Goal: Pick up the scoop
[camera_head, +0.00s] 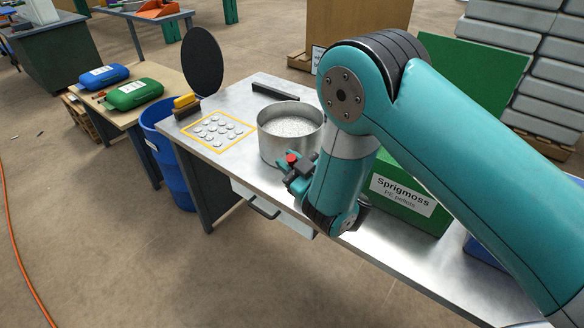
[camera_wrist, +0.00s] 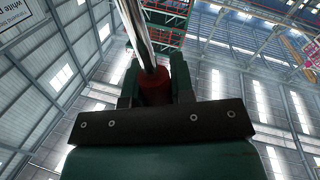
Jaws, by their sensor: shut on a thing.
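My gripper (camera_head: 297,176) is in front of the steel pot at the front edge of the metal workbench. In the wrist view its two dark green fingers (camera_wrist: 155,82) are closed on the red grip (camera_wrist: 153,92) of the scoop. A shiny metal shaft (camera_wrist: 138,30) runs from the grip up out of the top of the wrist view. In the head view only a small red part (camera_head: 292,158) of the scoop shows at the gripper. The scoop's bowl is not visible in either view. The wrist view behind the gripper shows roof and walls.
The steel pot (camera_head: 277,147) holds white pellets. A green box (camera_head: 388,207) labelled "Sprigmoss PE pellets" is right of it, partly behind my arm. A yellow-framed sheet (camera_head: 187,130) with several pale discs and a black bar (camera_head: 275,91) lie on the workbench. A blue barrel (camera_head: 165,160) stands left.

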